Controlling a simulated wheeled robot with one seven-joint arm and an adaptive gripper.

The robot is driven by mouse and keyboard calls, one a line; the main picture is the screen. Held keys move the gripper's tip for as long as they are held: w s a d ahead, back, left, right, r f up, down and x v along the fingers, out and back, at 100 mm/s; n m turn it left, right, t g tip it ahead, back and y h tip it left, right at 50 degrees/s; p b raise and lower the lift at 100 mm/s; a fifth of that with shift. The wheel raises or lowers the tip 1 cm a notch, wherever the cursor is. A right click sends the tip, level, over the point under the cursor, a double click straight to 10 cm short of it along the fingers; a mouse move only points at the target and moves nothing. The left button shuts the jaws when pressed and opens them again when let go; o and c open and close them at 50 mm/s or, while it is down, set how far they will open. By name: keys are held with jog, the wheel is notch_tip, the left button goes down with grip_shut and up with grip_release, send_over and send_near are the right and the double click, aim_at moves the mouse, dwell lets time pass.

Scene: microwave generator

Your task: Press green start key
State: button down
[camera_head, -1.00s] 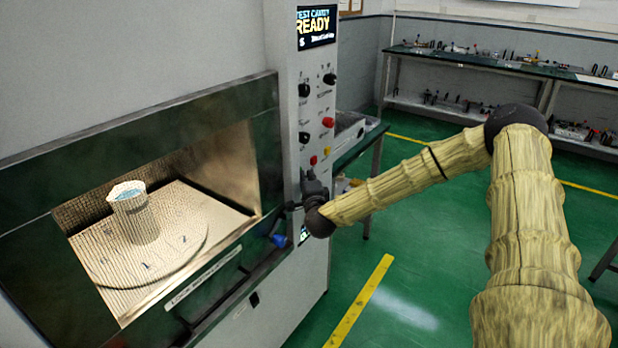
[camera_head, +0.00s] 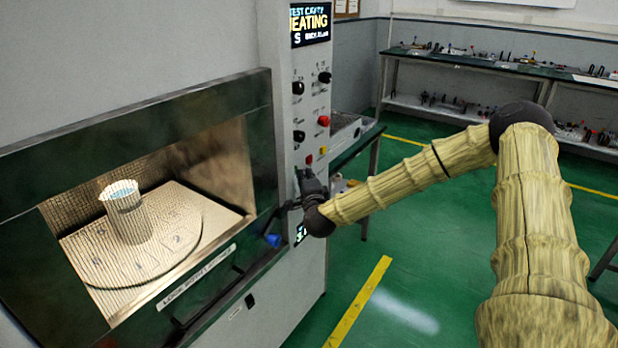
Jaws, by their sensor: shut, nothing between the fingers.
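The microwave generator's white control panel (camera_head: 283,105) stands left of my arm. Its display (camera_head: 311,25) shows "TEST CAVITY" and a partly cut word ending in "EATING". My gripper (camera_head: 303,180) is shut and empty, against or very close to the lower part of the panel; contact cannot be made out. The green start key is not visible; my gripper covers that lower part of the panel. A red knob (camera_head: 323,121) and small red and yellow buttons (camera_head: 309,159) show above my gripper.
The cavity left of the panel holds a ribbed cup (camera_head: 125,212) with blue contents on a round turntable (camera_head: 110,268). A dark handle bar (camera_head: 215,300) runs below it. Benches with small items (camera_head: 490,62) stand at the back right.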

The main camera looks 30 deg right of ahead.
jog(key=d+b+v, duration=0.1)
jog(key=b+v, duration=0.1)
jog(key=v, duration=0.9)
jog(key=shift+s+d+f, duration=0.2)
jog(key=shift+s, duration=0.25)
jog(key=shift+a, duration=0.1)
